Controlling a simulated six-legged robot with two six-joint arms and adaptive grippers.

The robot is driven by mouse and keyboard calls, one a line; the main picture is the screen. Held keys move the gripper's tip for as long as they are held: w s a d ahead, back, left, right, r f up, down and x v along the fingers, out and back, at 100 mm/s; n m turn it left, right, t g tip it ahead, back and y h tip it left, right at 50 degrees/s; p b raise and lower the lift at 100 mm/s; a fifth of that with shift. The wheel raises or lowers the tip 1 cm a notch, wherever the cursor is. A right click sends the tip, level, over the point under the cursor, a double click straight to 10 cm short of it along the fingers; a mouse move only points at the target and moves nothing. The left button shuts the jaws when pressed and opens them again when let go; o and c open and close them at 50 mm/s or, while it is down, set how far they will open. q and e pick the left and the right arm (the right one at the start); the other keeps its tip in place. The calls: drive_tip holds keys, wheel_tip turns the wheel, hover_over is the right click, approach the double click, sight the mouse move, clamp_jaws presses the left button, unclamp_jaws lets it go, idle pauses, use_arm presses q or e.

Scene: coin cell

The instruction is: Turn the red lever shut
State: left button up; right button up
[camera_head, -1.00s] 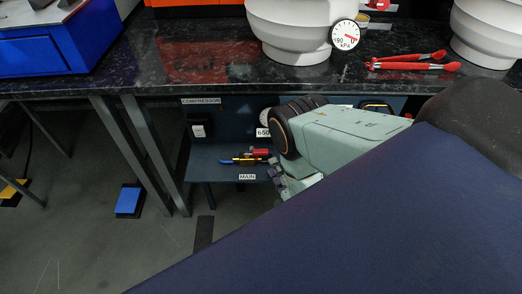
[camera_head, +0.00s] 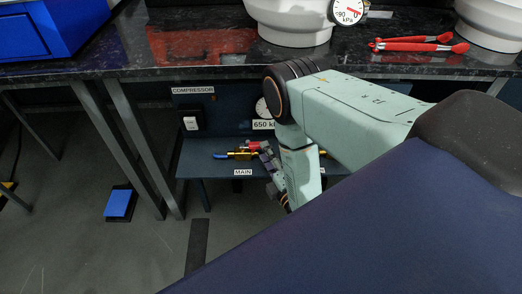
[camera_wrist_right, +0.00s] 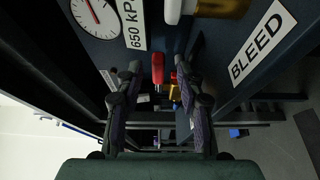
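The red lever (camera_head: 253,146) sits on a brass valve (camera_head: 240,154) with a blue end, on the dark shelf above the MAIN label. My right gripper (camera_head: 268,163) is beside the valve's right side and partly hides it. In the right wrist view the red lever (camera_wrist_right: 157,68) shows between the two fingertips of my right gripper (camera_wrist_right: 158,74). The fingers are apart, with gaps beside the lever. I cannot tell whether either finger touches it. A brass part (camera_wrist_right: 175,93) shows beyond it. My left gripper is not in view.
The dark countertop (camera_head: 130,60) overhangs the shelf (camera_head: 195,165). A white COMPRESSOR switch (camera_head: 190,123) is at the left, and a gauge (camera_head: 262,107) sits above a 650 kPa label. In the wrist view a brass fitting (camera_wrist_right: 222,8) is near the BLEED label (camera_wrist_right: 262,42).

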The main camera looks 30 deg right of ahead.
sight(257, 145)
drive_tip(key=shift+w+d+b, duration=0.2)
drive_tip(key=shift+w+b, duration=0.1)
drive_tip(key=shift+w, duration=0.75)
drive_tip(key=shift+w+d+b, duration=0.15)
drive_tip(key=shift+w+b, duration=0.15)
drive_tip(key=shift+w, duration=0.75)
drive_tip(key=shift+r, duration=0.1)
clamp_jaws()
